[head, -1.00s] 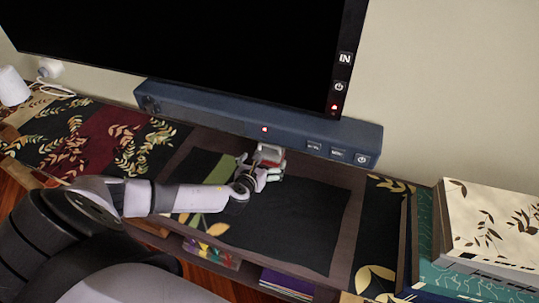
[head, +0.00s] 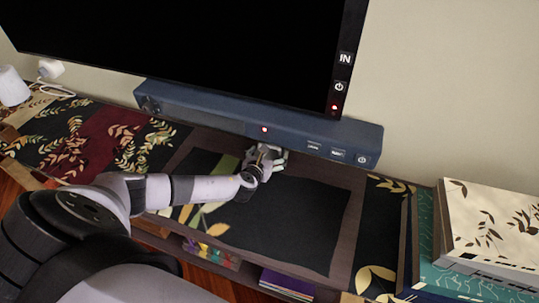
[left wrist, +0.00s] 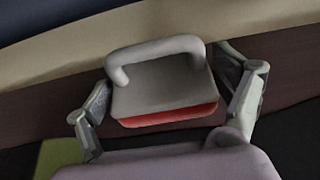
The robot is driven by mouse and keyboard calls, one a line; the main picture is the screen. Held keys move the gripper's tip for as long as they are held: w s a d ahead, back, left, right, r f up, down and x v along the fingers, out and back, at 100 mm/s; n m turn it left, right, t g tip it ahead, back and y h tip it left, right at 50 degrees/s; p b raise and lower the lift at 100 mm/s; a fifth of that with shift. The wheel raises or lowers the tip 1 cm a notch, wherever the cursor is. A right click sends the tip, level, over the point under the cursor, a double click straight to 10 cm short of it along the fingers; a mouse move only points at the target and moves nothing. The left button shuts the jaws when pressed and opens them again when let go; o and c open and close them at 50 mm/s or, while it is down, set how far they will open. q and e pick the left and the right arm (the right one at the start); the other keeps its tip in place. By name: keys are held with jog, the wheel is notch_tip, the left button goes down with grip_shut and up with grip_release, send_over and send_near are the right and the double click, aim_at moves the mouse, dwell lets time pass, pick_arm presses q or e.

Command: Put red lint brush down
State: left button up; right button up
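The red lint brush (left wrist: 163,90) has a grey loop handle and back with a red lower edge. In the left wrist view it sits between the two spread fingers of my left gripper (left wrist: 165,75). The left finger is close to its edge; a small dark gap shows beside part of the right finger. Contact at the fingertips cannot be made out. In the head view my left gripper (head: 266,160) is over the back of the dark mat, just in front of the soundbar, and mostly hides the brush. My right gripper is not in view.
The blue soundbar (head: 225,122) and the black television (head: 190,55) stand close behind my gripper. The dark leaf-patterned mat (head: 290,220) has free room in front and to the right. Books (head: 485,225) are stacked at the right. A white object (head: 13,87) is far left.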

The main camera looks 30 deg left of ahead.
pick_arm(q)
jog(key=c, duration=0.8)
jog(key=shift+r, duration=0.15)
